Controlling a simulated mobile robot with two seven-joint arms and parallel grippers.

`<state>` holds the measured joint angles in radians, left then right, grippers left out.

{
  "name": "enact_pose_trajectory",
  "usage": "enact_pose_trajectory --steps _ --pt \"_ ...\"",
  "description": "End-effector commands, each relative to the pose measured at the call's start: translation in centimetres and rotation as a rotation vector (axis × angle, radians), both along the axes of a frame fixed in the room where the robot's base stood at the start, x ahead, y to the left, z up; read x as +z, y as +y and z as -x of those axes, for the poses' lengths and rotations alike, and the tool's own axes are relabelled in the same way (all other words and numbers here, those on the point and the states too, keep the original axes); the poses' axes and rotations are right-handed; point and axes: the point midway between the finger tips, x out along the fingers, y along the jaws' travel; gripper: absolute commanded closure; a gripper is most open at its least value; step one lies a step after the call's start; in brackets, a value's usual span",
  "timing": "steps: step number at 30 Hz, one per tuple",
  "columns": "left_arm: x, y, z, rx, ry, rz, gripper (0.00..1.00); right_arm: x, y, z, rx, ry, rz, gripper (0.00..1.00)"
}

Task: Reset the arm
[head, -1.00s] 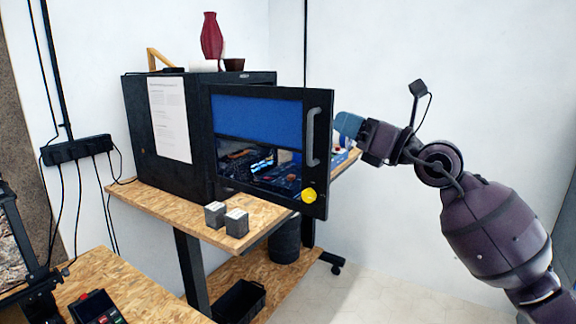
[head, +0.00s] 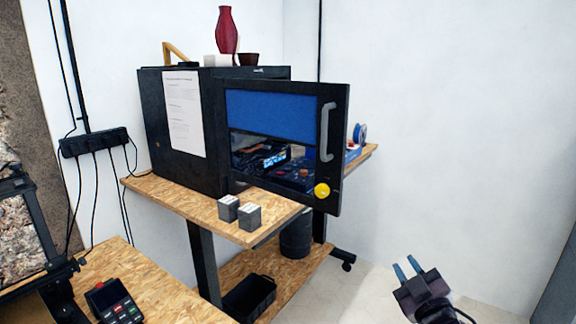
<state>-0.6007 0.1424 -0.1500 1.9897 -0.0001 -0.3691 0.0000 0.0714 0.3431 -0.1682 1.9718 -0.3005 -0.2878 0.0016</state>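My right gripper (head: 406,268) is at the lower right of the head view, low and in front of the pale floor. Its two blue-tipped fingers stand apart with nothing between them. It is clear of the black printer enclosure (head: 180,165) and its door. The enclosure door (head: 285,180) stands open toward me, with a blue panel, a grey handle (head: 326,132) and a yellow round piece (head: 321,190) low on it. Most of my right arm is out of view. My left gripper is not in view.
The enclosure stands on a wooden bench (head: 165,194) with two small grey blocks (head: 238,211) at its front edge. A red vase (head: 227,30) stands on top. A black bin (head: 250,298) sits on the lower shelf. Open floor and bare wall lie to the right.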

Motion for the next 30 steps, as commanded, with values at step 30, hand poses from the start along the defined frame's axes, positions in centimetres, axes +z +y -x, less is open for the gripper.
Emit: enact_pose_trajectory --steps 30 --pt "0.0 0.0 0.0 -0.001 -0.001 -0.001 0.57 -27.4 -2.9 25.9 -0.255 0.718 -0.487 0.76"
